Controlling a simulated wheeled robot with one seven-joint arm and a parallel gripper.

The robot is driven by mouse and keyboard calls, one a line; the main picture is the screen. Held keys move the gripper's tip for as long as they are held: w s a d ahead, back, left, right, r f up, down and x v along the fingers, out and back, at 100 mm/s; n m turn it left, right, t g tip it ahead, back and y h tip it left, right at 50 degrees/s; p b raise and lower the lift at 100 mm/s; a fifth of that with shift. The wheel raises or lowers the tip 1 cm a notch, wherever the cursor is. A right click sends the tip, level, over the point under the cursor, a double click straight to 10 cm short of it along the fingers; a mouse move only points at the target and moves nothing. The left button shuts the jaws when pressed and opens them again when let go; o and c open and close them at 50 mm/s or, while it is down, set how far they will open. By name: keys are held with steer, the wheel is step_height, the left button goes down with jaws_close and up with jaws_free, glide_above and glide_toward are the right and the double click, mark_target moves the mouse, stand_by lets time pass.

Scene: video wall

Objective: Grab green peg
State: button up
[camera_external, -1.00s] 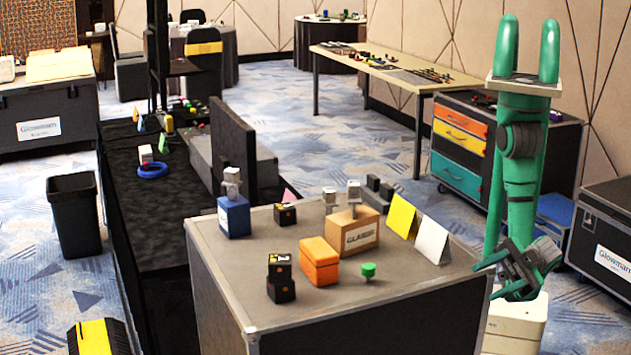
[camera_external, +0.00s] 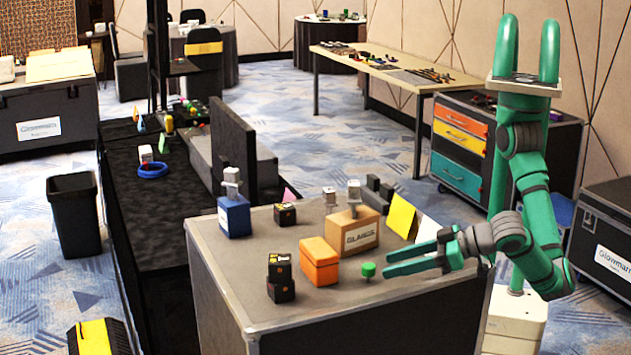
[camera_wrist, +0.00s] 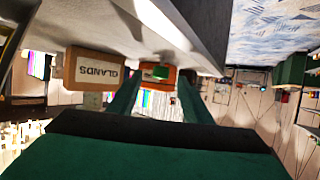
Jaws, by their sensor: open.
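The green peg (camera_external: 368,271) stands upright on the grey case top (camera_external: 330,215), its round head uppermost, just right of the orange box (camera_external: 319,262). My gripper (camera_external: 386,262) is open and empty. In the external view its two green fingers point left, with the tips close to the right of the peg. In the wrist view the peg (camera_wrist: 160,73) shows ahead between the two fingers, in front of the orange box (camera_wrist: 157,80). I cannot tell whether any finger touches the peg.
A cardboard box labelled GLANDS (camera_external: 352,232) stands behind the orange box. Yellow (camera_external: 401,216) and white (camera_external: 428,230) folded cards stand behind my gripper. Stacked black boxes (camera_external: 280,278) stand to the left. The case top's front strip is clear.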

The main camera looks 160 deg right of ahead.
mark_target(369, 271)
steer(key=shift+w+x, duration=0.2)
steer(key=shift+x, duration=3.35)
steer(key=shift+r, duration=0.1)
steer(key=c, duration=1.1)
